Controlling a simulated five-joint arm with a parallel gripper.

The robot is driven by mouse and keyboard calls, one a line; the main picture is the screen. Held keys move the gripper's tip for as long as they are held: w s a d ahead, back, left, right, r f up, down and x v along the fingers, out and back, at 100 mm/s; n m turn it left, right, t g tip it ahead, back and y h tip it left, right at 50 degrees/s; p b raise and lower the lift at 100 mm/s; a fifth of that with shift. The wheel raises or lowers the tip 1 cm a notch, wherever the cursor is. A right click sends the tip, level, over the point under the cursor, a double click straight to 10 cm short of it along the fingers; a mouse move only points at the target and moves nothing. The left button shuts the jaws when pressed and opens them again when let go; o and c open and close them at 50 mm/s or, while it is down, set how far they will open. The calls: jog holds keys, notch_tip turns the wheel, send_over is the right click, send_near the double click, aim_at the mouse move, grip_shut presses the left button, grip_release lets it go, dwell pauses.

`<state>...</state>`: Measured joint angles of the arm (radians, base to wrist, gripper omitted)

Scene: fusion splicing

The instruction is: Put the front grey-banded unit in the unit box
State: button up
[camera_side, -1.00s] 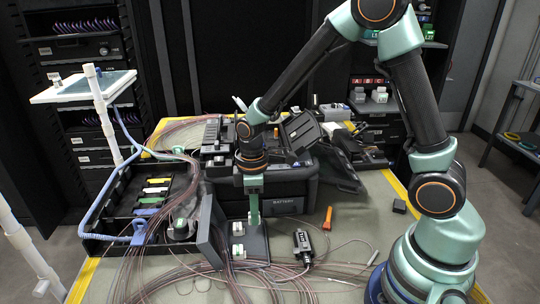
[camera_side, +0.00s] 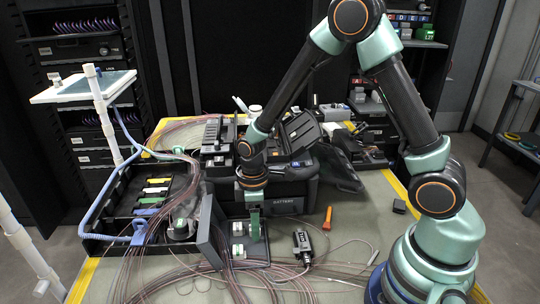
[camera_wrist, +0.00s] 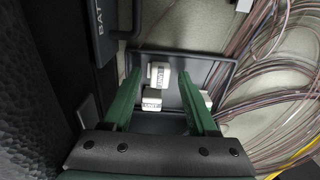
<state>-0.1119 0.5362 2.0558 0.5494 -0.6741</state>
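In the side view, small white units with green parts stand on a dark tray (camera_side: 262,250); one is the rear unit (camera_side: 238,229) and one the front unit (camera_side: 238,250). In the wrist view, two white units show between my fingers, one upper (camera_wrist: 160,73) and one lower (camera_wrist: 152,103). A third pale piece (camera_wrist: 207,99) is partly hidden by the right finger. Bands are too small to tell apart. My gripper (camera_side: 255,236) points down over the tray, beside the units in the side view. Its green fingers (camera_wrist: 163,84) are apart, with nothing clearly gripped. I cannot tell which container is the unit box.
A black open box (camera_side: 122,207) with coloured strips stands left, with a dark upright panel (camera_side: 209,232) near the tray. The battery case (camera_side: 290,204) stands close behind. Loose fibres (camera_side: 160,262) cross the front. An orange tool (camera_side: 327,218) lies right.

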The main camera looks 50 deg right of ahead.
notch_tip(320, 180, up, 12)
jog(key=r, duration=0.1)
jog(key=s+d+r+m+t, duration=0.4)
jog(key=s+r+m+t, duration=0.1)
jog(key=s+r+m, duration=0.3)
notch_tip(320, 180, up, 2)
jog(key=shift+s+r+m+t, duration=0.15)
jog(key=shift+r+m+t, duration=0.15)
jog(key=shift+m, duration=0.2)
